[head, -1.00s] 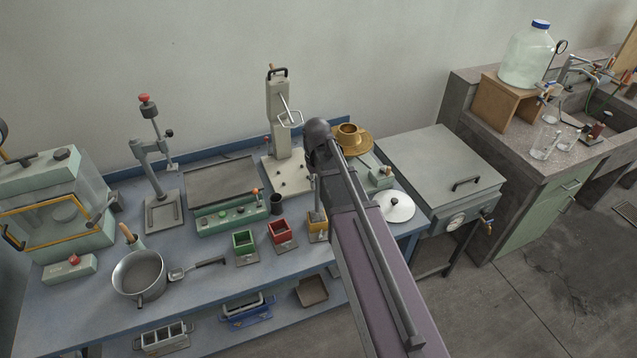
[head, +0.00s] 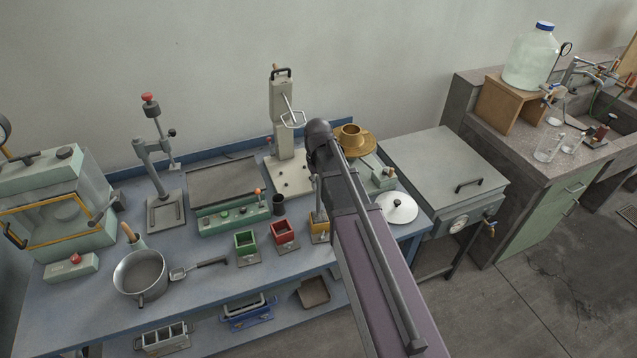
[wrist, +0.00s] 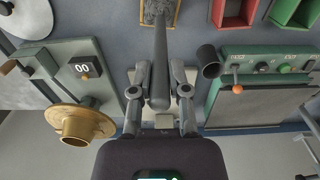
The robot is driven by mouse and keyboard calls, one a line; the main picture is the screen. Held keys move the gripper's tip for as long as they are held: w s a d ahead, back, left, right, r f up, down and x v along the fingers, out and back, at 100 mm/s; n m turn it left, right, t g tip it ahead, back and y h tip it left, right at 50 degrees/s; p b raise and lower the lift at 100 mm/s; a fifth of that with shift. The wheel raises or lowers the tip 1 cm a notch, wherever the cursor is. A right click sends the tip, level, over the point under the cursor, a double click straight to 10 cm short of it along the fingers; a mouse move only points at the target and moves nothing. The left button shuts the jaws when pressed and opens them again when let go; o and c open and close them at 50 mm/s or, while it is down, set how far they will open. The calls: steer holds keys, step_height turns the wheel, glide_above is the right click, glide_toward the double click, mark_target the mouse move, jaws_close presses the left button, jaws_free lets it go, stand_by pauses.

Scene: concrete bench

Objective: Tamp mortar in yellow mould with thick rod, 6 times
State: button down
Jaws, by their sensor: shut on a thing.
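The yellow mould (head: 319,236) stands on the blue bench at the right end of a row of moulds, partly hidden by my arm in the head view. In the wrist view it is at the top edge (wrist: 177,14), cut off by the frame, with rough grey mortar (wrist: 158,7) inside. My gripper (wrist: 160,84) is shut on the thick grey rod (wrist: 160,45). The rod's far end reaches over the mould's mortar. I cannot tell whether its tip touches the mortar. My arm hides most of the gripper in the head view.
Red (head: 285,234) and green (head: 246,244) moulds stand left of the yellow one. A dark cup (head: 278,205) and the green control box (head: 232,217) are behind them. A brass flanged ring (head: 352,138) and a white lid (head: 397,208) lie to the right.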

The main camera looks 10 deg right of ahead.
mark_target(318, 190)
steer(key=shift+f+b, duration=1.3)
steer(key=shift+f, duration=0.25)
steer(key=shift+r, duration=0.15)
steer(key=r+p, duration=0.3)
steer(key=p, duration=0.1)
steer(key=shift+s+d+r, duration=0.1)
steer(key=shift+s+r, duration=0.25)
steer(key=shift+s, duration=0.15)
steer(key=shift+s+a, duration=0.2)
steer(key=shift+s, duration=0.1)
steer(key=shift+f, duration=0.1)
